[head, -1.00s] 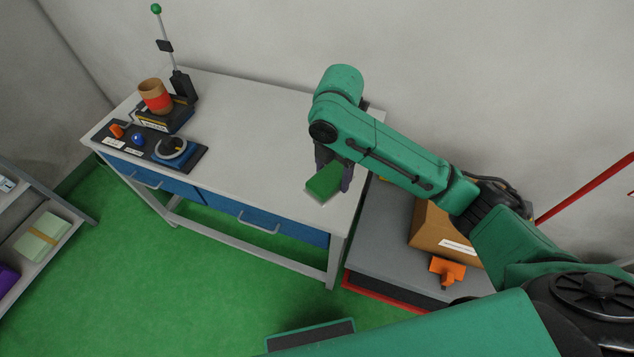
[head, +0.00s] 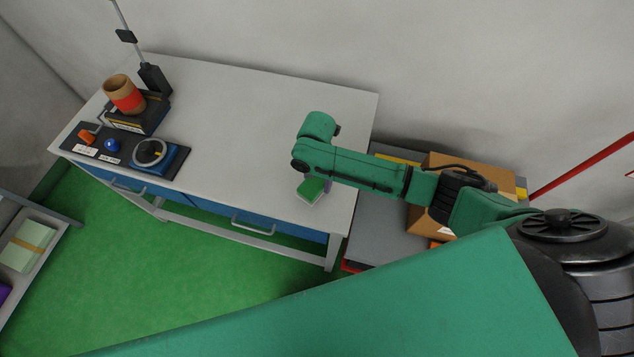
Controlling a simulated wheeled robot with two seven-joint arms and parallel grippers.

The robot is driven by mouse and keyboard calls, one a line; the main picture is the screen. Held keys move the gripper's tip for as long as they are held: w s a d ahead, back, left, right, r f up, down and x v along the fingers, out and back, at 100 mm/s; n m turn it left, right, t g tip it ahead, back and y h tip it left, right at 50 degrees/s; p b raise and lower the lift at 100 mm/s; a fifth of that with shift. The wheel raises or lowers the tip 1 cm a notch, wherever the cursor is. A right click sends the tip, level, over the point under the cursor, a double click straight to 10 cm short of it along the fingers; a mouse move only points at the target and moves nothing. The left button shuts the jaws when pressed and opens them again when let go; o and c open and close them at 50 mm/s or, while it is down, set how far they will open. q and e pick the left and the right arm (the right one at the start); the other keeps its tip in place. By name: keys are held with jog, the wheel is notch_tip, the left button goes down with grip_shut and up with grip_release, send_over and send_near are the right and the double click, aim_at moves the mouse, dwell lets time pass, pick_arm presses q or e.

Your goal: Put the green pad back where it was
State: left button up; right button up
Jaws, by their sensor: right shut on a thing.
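The green pad (head: 310,190), with a pale underside, is at the right end of the white workbench (head: 250,110), near its front edge. My right gripper (head: 319,184) is shut on the pad; its fingers are mostly hidden under the wrist and forearm. The pad is at or just above the bench top; I cannot tell whether it touches. My left gripper is not in view.
On the bench's left end are a brown cup with a red band (head: 124,95), a control panel with a dial (head: 150,153) and a dark post (head: 155,80). A cardboard box (head: 440,165) stands right of the bench. The bench's middle is clear.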

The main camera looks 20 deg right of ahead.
aim_at(317, 186)
jog(key=f, duration=0.3)
jog(key=shift+s, duration=0.2)
jog(key=shift+f, duration=0.3)
jog(key=o, duration=1.2)
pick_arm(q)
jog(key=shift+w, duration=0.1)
pick_arm(e)
jog(key=shift+r, duration=0.1)
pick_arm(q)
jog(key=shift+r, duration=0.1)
pick_arm(e)
jog(key=shift+r, duration=0.3)
notch_tip(317, 186, up, 12)
jog(key=shift+f+b, duration=0.15)
jog(key=shift+b, duration=0.75)
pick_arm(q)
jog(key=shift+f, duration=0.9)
